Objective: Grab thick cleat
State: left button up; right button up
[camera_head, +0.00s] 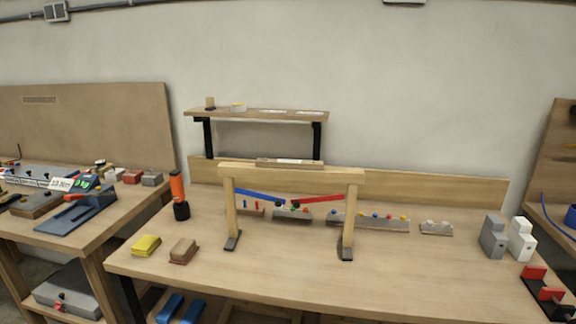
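I cannot tell for certain which thing is the thick cleat. A brown block (183,250) lies at the front left of the workbench (290,285), next to a yellow block (146,245). A grey stepped block (494,237) and a white stepped block (522,239) stand side by side at the right. Several small holders with coloured knobs, such as the long one (375,222), lie along the back of the bench. Neither of my grippers shows in the head view.
A wooden frame (290,174) stands mid-bench, with a blue bar (260,196) and a red bar (318,199) behind it. An orange and black flashlight-like tool (178,195) stands at left. A raised shelf (258,115) is behind. The front middle is clear.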

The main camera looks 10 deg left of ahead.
aim_at(271, 163)
jog(key=i+j, duration=0.75)
jog(key=j, duration=0.1)
